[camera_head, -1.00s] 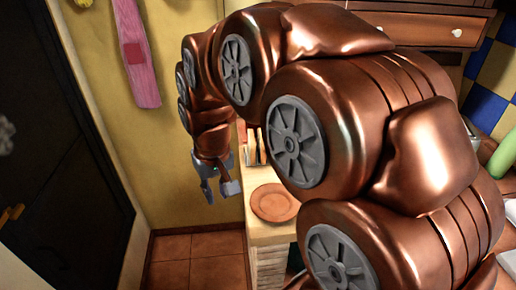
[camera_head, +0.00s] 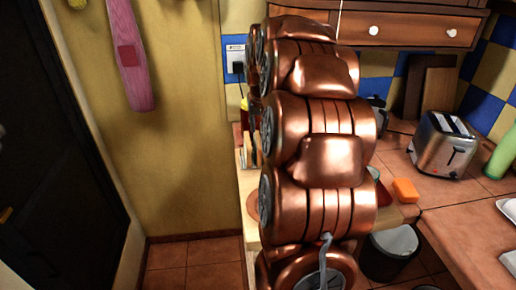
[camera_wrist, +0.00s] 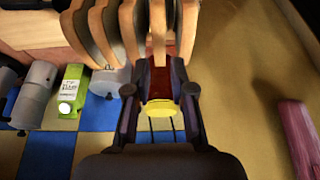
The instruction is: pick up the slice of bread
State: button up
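Several thin upright slices with rounded, tan edges stand in a row at the top of the wrist view. The slice of bread (camera_wrist: 158,32) appears to be the one in line with my gripper; its broad faces are hidden or dark. My gripper (camera_wrist: 158,45) shows there as two dark fingers, one on each side of that slice. I cannot tell whether they press on it or leave a gap. In the head view my copper arm hides the gripper, and part of the upright row (camera_head: 248,150) shows at the arm's left edge.
The head view shows a toaster (camera_head: 443,145), an orange block (camera_head: 404,190) and a dark bin (camera_head: 387,255).

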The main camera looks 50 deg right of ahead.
aim_at(258, 136)
jog(key=shift+p+x, duration=0.85)
jog(key=shift+x, duration=1.8)
jog(key=shift+c, duration=0.4)
grip_shut()
